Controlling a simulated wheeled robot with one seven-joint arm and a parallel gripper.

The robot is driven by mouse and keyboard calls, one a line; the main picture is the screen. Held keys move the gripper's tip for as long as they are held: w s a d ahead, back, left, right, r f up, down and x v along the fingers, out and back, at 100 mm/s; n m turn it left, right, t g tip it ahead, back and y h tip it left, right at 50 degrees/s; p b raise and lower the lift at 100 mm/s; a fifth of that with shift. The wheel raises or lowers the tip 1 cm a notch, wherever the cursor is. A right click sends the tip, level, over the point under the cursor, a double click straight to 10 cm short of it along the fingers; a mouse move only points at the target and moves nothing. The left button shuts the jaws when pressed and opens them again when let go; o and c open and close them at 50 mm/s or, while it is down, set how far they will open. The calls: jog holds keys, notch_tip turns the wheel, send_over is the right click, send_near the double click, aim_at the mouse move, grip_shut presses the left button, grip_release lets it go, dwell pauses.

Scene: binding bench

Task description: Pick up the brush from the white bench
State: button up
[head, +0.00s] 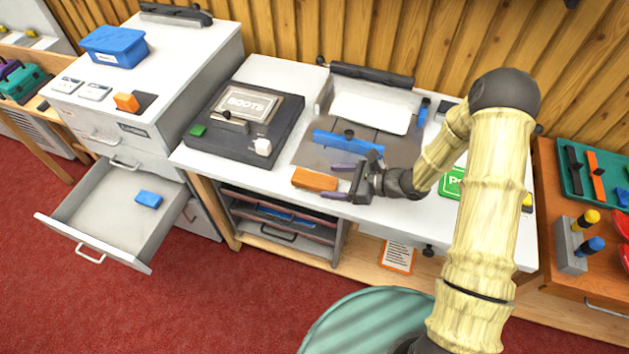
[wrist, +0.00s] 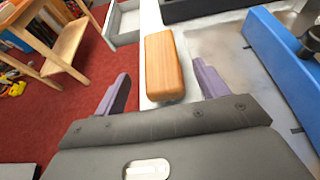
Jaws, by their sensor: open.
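The brush (head: 314,180) appears as an orange-brown wooden block lying at the front edge of the white bench (head: 210,158); no bristles show. In the wrist view the brush (wrist: 164,62) lies straight ahead, long side pointing away from me. My gripper (head: 338,182) is open, with two purple fingers pointing left at the brush. In the wrist view the fingers stand on either side of its near end, with gaps on both sides. Whether they are level with it in height I cannot tell.
A blue bar (head: 348,143) lies behind the brush on a grey board. A dark press with a "BOOTS" plate (head: 248,103) stands to the left. An open drawer (head: 110,215) holding a blue block juts out at lower left. A tool tray (head: 598,175) is at right.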

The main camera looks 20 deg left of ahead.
aim_at(323, 181)
jog(key=shift+a, duration=0.1)
jog(key=x, duration=0.2)
jog(key=p+x, duration=0.1)
jog(key=x, duration=0.2)
jog(key=shift+w+f, duration=0.15)
jog(key=shift+f, duration=0.15)
jog(key=shift+c, duration=0.4)
jog(key=c, duration=1.3)
jog(key=shift+r, duration=0.1)
notch_tip(323, 181, up, 10)
jog(key=shift+f+b, duration=0.1)
jog(key=shift+b, duration=0.25)
